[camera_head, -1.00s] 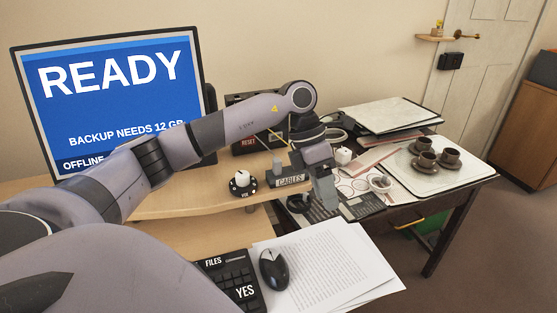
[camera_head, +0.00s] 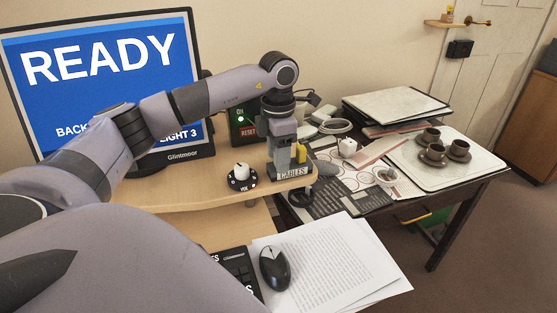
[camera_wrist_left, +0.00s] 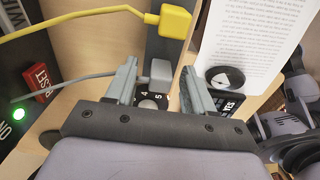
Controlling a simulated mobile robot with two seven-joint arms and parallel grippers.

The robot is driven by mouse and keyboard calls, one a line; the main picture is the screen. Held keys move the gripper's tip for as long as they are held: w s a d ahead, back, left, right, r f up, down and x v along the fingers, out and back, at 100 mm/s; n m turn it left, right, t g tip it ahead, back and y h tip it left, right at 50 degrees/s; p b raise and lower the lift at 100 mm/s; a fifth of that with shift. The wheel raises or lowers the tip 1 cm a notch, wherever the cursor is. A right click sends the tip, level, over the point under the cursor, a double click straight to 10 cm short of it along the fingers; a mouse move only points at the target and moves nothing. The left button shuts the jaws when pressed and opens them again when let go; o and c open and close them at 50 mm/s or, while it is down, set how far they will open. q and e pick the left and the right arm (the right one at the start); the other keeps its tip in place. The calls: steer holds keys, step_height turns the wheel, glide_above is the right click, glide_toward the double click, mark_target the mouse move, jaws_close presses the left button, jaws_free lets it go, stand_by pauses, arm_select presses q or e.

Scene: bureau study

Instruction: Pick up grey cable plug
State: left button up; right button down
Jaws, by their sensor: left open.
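The grey cable plug (camera_wrist_left: 159,74) lies between the two fingers of my left gripper (camera_wrist_left: 158,68) in the left wrist view, with its grey cable (camera_wrist_left: 90,78) running off to the left. The fingers are open, with a visible gap on the plug's left side; contact on the right is unclear. In the head view my left gripper (camera_head: 286,168) is down at the block labelled CABLES (camera_head: 292,173) and hides the grey plug. A yellow plug (camera_wrist_left: 175,21) with a yellow cable stands close beside it, and also shows in the head view (camera_head: 301,153). My right gripper is not in view.
A knob marked VOL (camera_head: 242,173) stands left of the block on the wooden desk. A box with a RESET button (camera_head: 248,131) is behind. The mouse (camera_head: 274,267) and papers (camera_head: 335,262) are in front. A cluttered side table with cups (camera_head: 432,155) is at right.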

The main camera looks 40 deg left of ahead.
arm_select(q)
jaws_close()
stand_by(0.4)
